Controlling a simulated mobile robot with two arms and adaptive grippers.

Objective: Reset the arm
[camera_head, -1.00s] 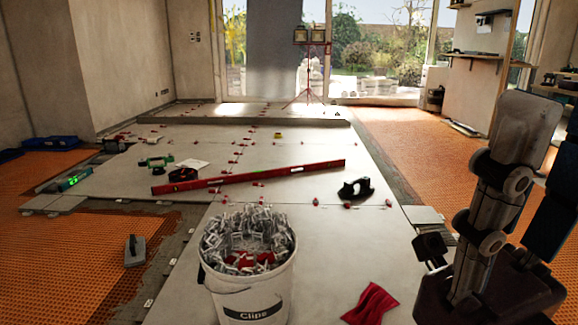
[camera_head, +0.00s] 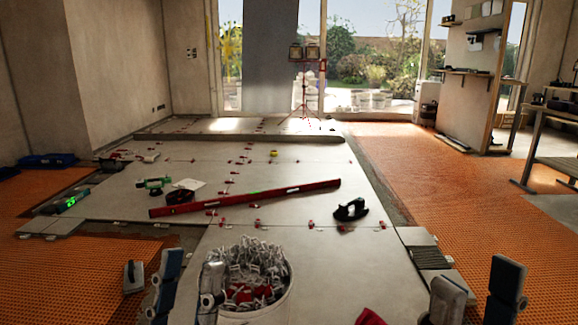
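A white bucket (camera_head: 287,302) full of clips stands at the front centre. A red level (camera_head: 245,199) lies across the pale tiles. A black suction handle (camera_head: 350,210) and a trowel (camera_head: 133,276) lie nearby. Orange matting (camera_head: 440,185) is clear at right.

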